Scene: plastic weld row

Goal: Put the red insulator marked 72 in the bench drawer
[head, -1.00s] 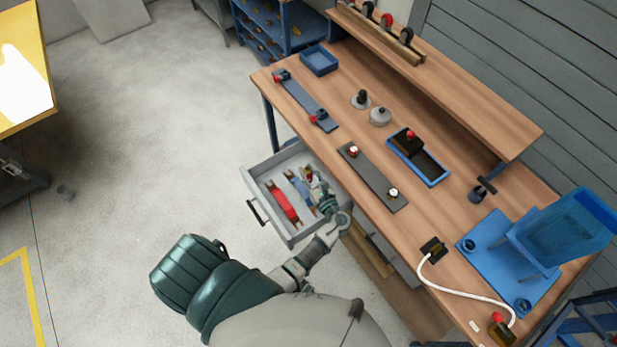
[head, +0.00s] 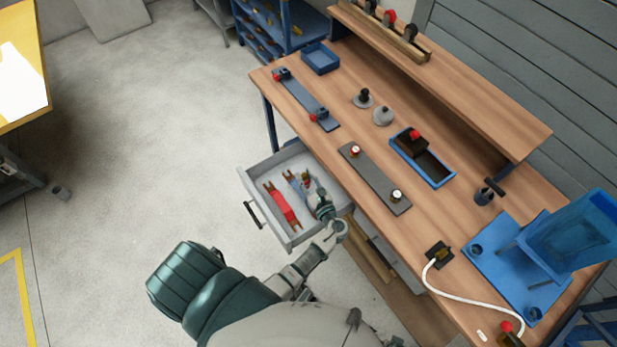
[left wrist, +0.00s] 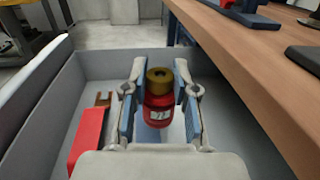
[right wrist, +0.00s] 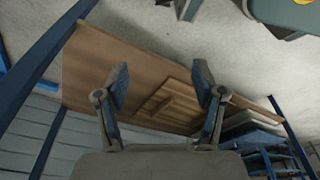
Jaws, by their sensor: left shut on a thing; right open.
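The red insulator (left wrist: 158,105), with a brass top and a white label whose figures look like 72, stands between the fingers of my left gripper (left wrist: 160,85) in the left wrist view. My left gripper is shut on it, inside the open grey bench drawer (left wrist: 230,125). In the head view my left gripper (head: 312,188) is over the right part of the drawer (head: 268,222) and largely hides the insulator. I cannot tell whether the insulator touches the drawer floor. My right gripper (right wrist: 160,80) is open and empty in the right wrist view.
The wooden bench top (head: 345,115) overhangs close to the right. It holds a blue tray (head: 321,58), fixtures and a blue-rimmed tray (head: 445,181).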

